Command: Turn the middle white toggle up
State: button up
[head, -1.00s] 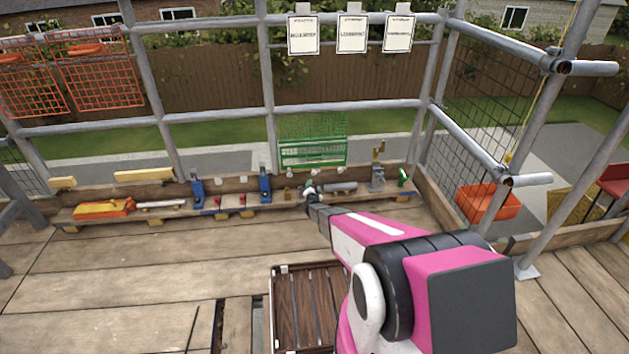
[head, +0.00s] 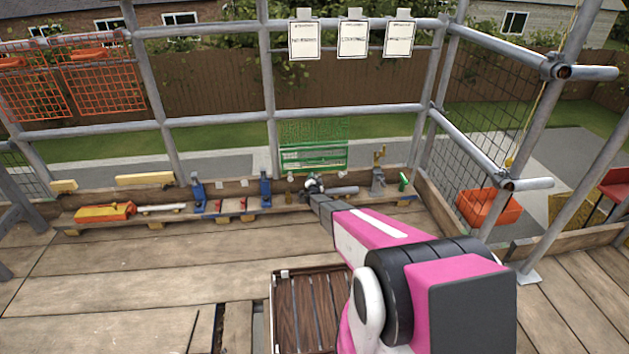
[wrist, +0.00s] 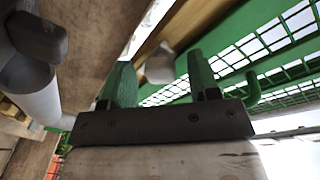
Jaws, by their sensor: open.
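A green board with a mesh upper part (head: 313,158) stands behind the low plank shelf, and its mesh also shows in the wrist view (wrist: 262,50). My gripper (head: 313,185) is at the foot of this board, hiding part of it. In the wrist view my gripper (wrist: 158,62) is open, with two green fingers apart. A whitish rounded knob, probably a white toggle (wrist: 160,66), shows in the gap between the fingers. I cannot tell whether the fingers touch it, which toggle it is, or which way it points. The other toggles are too small or hidden to make out.
The low plank shelf (head: 160,212) holds an orange-yellow case (head: 103,211), blue clamp-like items (head: 265,188), a grey cylinder (head: 345,190) and a metal stand (head: 378,180). A dark slatted crate (head: 308,310) stands in front. The deck at left is clear.

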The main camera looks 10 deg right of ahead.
jog(key=c, duration=0.9)
jog(key=shift+n, duration=0.3)
jog(key=n, duration=0.3)
jog(key=shift+n+t, duration=0.3)
jog(key=shift+n, duration=0.1)
jog(key=n, duration=0.4)
jog(key=shift+d+f+n+t, duration=0.1)
jog(key=shift+n+t, duration=0.2)
jog(key=shift+n, duration=0.1)
jog(key=n+y, duration=0.1)
jog(key=n, duration=0.4)
jog(key=shift+t, duration=0.3)
jog(key=shift+d+n+y, duration=0.1)
jog(key=shift+n+y, duration=0.8)
jog(key=shift+n, duration=1.8)
